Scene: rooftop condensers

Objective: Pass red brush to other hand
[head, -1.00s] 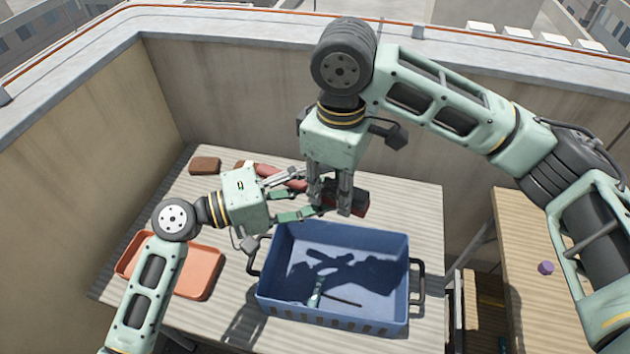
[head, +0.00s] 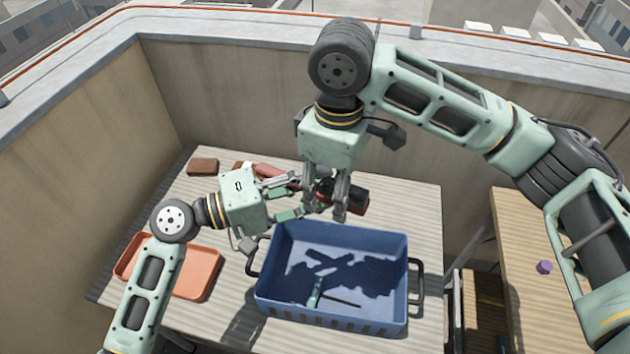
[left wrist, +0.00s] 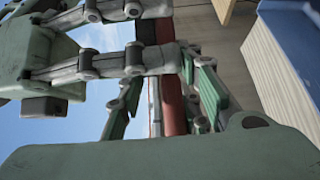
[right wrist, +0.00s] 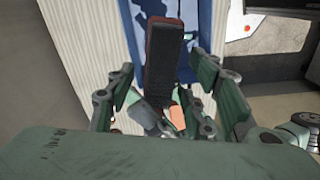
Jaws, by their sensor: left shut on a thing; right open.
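The red brush (head: 355,200) is held above the table behind the blue crate, its dark head toward the right and its red handle (head: 268,171) toward the left. My left gripper (head: 312,194) is shut on it, and the red handle runs between its fingers in the left wrist view (left wrist: 172,115). My right gripper (head: 325,207) points down from above with its open fingers around the middle of the brush, close to the left fingertips. In the right wrist view the dark brush head (right wrist: 165,58) extends ahead between its spread fingers. Whether the right pads touch the brush is hidden.
The blue crate (head: 392,312) stands in front, holding a green-handled tool (head: 315,292) and a thin dark stick. An orange tray (head: 205,272) lies at the left. A brown block (head: 203,166) sits at the back left. A purple object (head: 544,267) is on the right bench.

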